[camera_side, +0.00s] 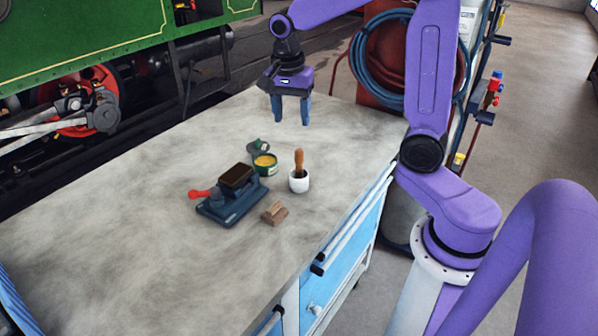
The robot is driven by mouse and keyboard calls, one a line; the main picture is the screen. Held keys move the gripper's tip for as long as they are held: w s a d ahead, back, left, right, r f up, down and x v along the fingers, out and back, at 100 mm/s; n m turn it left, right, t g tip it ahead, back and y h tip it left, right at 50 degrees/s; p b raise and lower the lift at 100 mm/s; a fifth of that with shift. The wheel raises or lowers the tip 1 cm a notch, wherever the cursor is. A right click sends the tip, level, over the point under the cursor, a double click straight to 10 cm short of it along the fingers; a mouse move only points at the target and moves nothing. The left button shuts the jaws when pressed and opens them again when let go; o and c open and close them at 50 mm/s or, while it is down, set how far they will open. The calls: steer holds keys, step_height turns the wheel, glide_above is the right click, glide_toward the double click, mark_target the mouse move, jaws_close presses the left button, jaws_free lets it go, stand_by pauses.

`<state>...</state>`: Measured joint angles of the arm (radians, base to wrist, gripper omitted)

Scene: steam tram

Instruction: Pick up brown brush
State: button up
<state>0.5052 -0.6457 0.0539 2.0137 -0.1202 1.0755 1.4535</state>
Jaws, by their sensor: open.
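A brush with a brown wooden handle (299,162) stands nearly upright in a small white cup (299,183) on the grey workbench (120,210). Its dark lower part goes down into the cup, and its end is hidden inside. A small brown wooden block (274,212) lies on the bench in front of the cup; I cannot tell whether it is also a brush. My gripper (291,112) is open and empty, pointing down above the far part of the bench. It is apart from the brush, behind it and higher.
An open green tin with yellow contents (265,164) stands left of the cup, with its lid (258,147) behind. A blue vise-like tool (232,205) with a red handle and brown block is further left. Hoses (375,62) hang behind. The bench's left side is clear.

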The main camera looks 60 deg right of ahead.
mark_target(299, 160)
steer(key=d+f+m, duration=0.1)
steer(key=f, duration=0.4)
steer(key=w+d+f+m, duration=0.1)
steer(key=d+f, duration=0.1)
steer(key=f, duration=0.4)
steer(key=d+f+m, duration=0.1)
steer(key=d+f, duration=0.1)
steer(key=f, duration=0.4)
steer(key=shift+w+d+m, duration=0.2)
steer(key=shift+w+m, duration=0.1)
jaws_close()
